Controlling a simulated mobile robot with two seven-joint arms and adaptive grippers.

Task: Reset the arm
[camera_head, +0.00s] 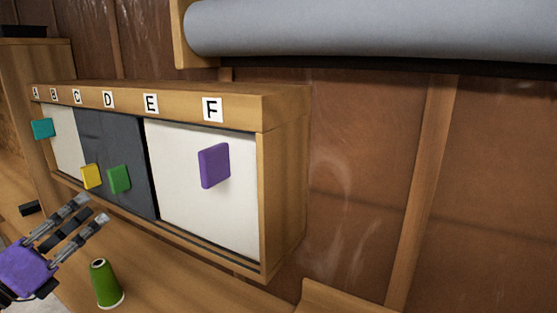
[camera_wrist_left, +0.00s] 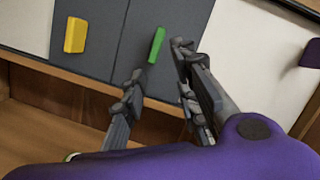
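My left gripper (camera_head: 92,209) reaches in from the lower left, in front of the wall cabinet (camera_head: 285,190). Its two fingers are apart with nothing between them; they also stand apart in the left wrist view (camera_wrist_left: 158,62). A green handle (camera_head: 119,179) on a dark sliding panel lies beyond the fingertips, and in the wrist view it shows between them (camera_wrist_left: 156,45). In the head view the gripper is below and left of that handle, with a visible space between. My right gripper is in neither view.
The cabinet also carries a teal handle (camera_head: 42,129), a yellow handle (camera_head: 91,176) and a purple handle (camera_head: 214,165), under labels A to F. A green thread cone (camera_head: 106,285) stands on the wooden bench right of the gripper. A grey roll (camera_head: 370,30) hangs above.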

